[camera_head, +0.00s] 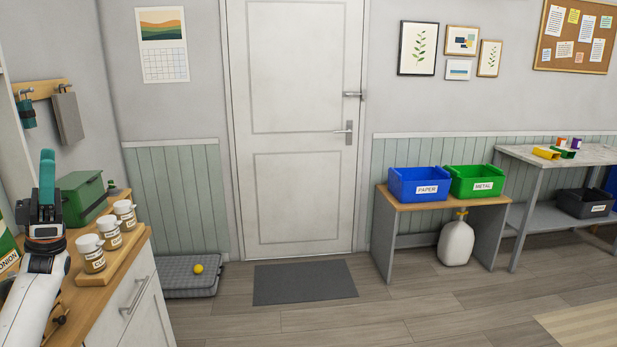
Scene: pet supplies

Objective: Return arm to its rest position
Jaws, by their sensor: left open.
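My left arm (33,305) comes in at the lower left, over the near end of the wooden-topped cabinet. Its gripper (47,172) points up, with a teal finger showing, and is seen nearly edge-on. The gripper is open and nothing shows in it. It is left of several labelled white-lidded jars and in front of a green metal box (82,198), apart from the jars. My right gripper is not in view.
The jars stand on a wooden board (118,250) on the cabinet. A grey pet bed (190,278) with a yellow ball (198,269) lies on the floor. A blue bin (418,184) and a green bin (474,182) stand on a bench.

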